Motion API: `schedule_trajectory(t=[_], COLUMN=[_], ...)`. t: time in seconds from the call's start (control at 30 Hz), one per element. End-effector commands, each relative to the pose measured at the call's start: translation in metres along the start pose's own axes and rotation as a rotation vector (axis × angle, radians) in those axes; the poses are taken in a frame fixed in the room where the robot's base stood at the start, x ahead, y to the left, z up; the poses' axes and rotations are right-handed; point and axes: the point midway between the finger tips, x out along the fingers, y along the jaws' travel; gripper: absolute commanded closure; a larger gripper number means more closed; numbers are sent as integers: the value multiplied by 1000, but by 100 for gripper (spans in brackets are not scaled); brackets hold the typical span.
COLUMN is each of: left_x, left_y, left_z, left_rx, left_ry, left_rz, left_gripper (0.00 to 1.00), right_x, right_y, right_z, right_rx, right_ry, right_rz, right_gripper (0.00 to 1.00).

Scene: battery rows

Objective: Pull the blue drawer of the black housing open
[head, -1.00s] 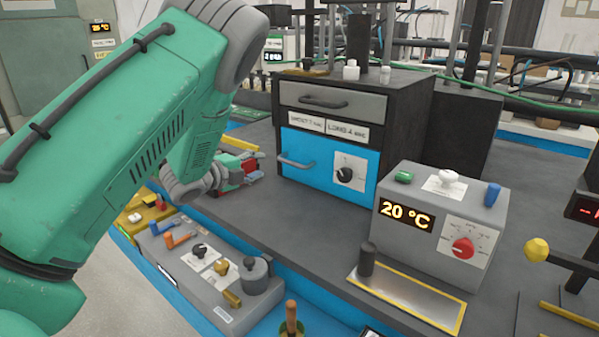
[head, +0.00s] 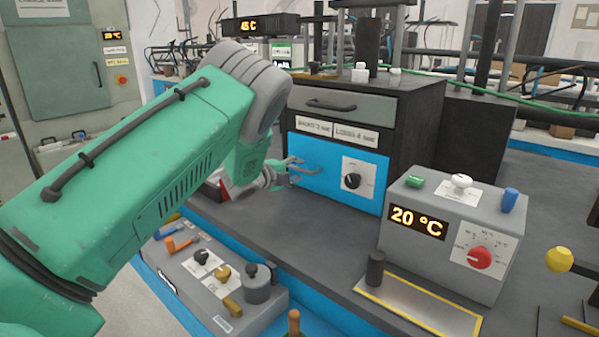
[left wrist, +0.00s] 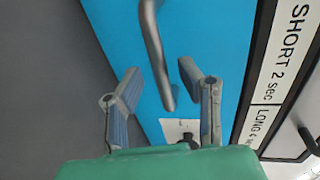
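The black housing (head: 418,130) stands on the bench with a blue drawer (head: 325,155) in its front, below a grey drawer. The blue drawer sits flush in the housing. Its grey bar handle (left wrist: 153,45) shows clearly in the left wrist view against the blue front (left wrist: 210,30). My left gripper (head: 290,171) is at the left part of the blue front, by the handle. In the left wrist view, my left gripper (left wrist: 162,84) has its fingers spread, with the handle's lower end in the gap between them. Contact cannot be told. My right gripper is not in view.
The grey drawer (head: 370,107) has its own handle above. A black knob (head: 352,180) sits on the blue front. A grey box reading 20 °C (head: 440,250) stands to the right, with a yellow-edged plate (head: 430,312) before it. A grey control panel (head: 195,268) lies in front.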

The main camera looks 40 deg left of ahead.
Motion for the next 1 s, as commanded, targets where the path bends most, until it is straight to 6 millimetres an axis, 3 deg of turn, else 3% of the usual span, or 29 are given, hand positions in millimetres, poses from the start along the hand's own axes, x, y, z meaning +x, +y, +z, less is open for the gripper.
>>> schedule_trajectory(t=[0.13,0.43,0.47,0.53,1.0], left_x=[10,12,12,12,12], left_y=[0,0,-1,0,2], left_z=[0,0,0,-1,0], left_rx=[0,1,1,1,0], left_ry=[0,-1,-1,-1,0], left_rz=[-1,0,0,0,4], left_gripper=[67,67,74,99,100], right_x=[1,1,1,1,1], right_y=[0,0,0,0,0], right_z=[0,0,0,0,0], right_rx=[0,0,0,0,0], right_ry=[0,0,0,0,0], right_rz=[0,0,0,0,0], right_gripper=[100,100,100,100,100])
